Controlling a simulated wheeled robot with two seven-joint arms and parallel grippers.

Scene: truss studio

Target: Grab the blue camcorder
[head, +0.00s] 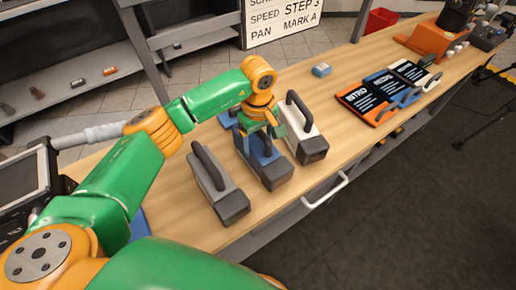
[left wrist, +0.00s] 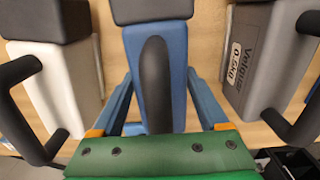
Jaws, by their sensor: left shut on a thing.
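The blue camcorder (head: 262,160) stands on the wooden table between a grey one and a white one. It has a dark front block and a black top handle. My left gripper (head: 264,132) is over its rear part, shut on it, and hides part of its top. In the left wrist view the blue camcorder (left wrist: 175,50) fills the middle, with its black handle pointing at my green palm. My left gripper's fingers (left wrist: 160,112) lie on either side of the handle. The exact contact is hard to see. My right gripper is not in view.
The grey camcorder (head: 222,190) and white camcorder (head: 302,132) stand close on either side. A small blue box (head: 321,70) lies farther back. Dark-faced boards (head: 366,102) lie to the right. The table between is clear. A white drawer handle (head: 325,192) sticks out at the front edge.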

